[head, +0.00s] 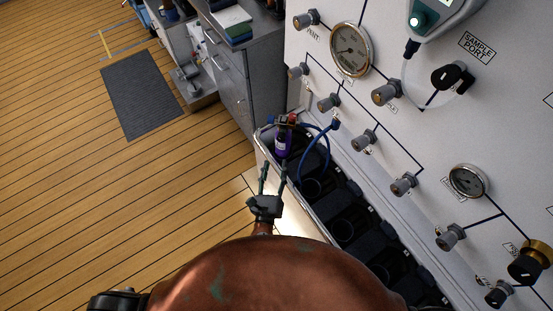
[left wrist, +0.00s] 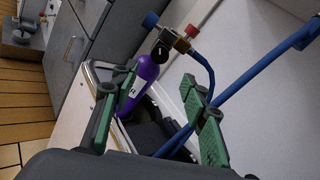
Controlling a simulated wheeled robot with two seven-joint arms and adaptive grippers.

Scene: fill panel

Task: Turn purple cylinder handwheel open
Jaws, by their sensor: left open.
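The purple cylinder (head: 282,146) stands in the far end slot of the rack below the white panel. In the left wrist view the purple cylinder (left wrist: 138,88) carries a dark valve with a blue knob (left wrist: 150,20) and red and brass fittings (left wrist: 187,36). Which knob is its handwheel I cannot tell for sure. My left gripper (head: 274,172) is open and empty, its two green fingers pointing at the cylinder from a short distance. My right gripper is not in view.
A blue hose (head: 322,150) loops from the cylinder's fitting to the panel, and crosses the right side of the left wrist view. The rack (head: 262,160) has several dark slots. Valves and gauges (head: 350,50) cover the panel. Grey drawers (head: 235,85) stand behind.

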